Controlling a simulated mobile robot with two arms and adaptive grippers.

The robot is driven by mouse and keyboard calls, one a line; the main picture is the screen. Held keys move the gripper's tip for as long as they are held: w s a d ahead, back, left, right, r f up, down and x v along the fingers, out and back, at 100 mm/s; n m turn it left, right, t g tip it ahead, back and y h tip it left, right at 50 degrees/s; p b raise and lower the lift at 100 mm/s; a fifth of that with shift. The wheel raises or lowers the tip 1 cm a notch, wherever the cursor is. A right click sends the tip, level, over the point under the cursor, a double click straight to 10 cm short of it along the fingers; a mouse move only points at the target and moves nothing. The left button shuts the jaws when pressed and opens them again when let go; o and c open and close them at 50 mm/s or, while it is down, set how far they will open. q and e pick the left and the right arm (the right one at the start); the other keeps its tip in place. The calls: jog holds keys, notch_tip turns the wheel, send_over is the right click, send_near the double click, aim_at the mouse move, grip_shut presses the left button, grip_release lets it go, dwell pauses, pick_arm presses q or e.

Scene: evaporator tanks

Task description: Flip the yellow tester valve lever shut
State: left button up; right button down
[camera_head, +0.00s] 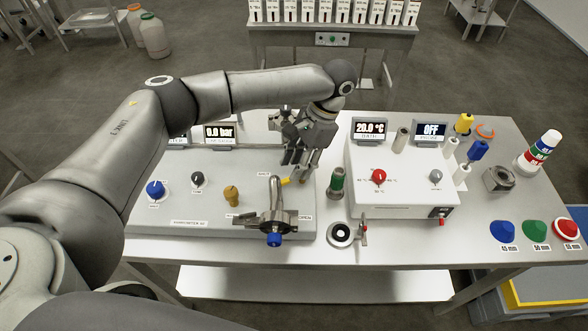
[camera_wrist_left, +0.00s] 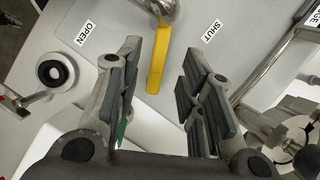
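The yellow tester valve lever (camera_head: 286,181) sticks out of a metal valve on the grey tester panel (camera_head: 210,222). In the left wrist view the lever (camera_wrist_left: 158,60) lies between the OPEN label (camera_wrist_left: 87,33) on the left and the SHUT label (camera_wrist_left: 212,31) on the right, and points at neither. My left gripper (camera_head: 300,166) is just above the lever. In the left wrist view its fingers (camera_wrist_left: 163,85) are open, one on each side of the lever's free end, with gaps showing. My right gripper is out of view.
A metal clamp with a blue knob (camera_head: 274,239) stands at the panel's front. A green cylinder (camera_head: 337,181) and a white heater box (camera_head: 400,195) are close on the right. Displays (camera_head: 219,132) stand behind the panel. Coloured cones (camera_head: 535,231) are at the far right.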

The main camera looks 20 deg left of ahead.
pick_arm(q)
jog(key=v, duration=0.9)
jog(key=shift+d+r, duration=0.1)
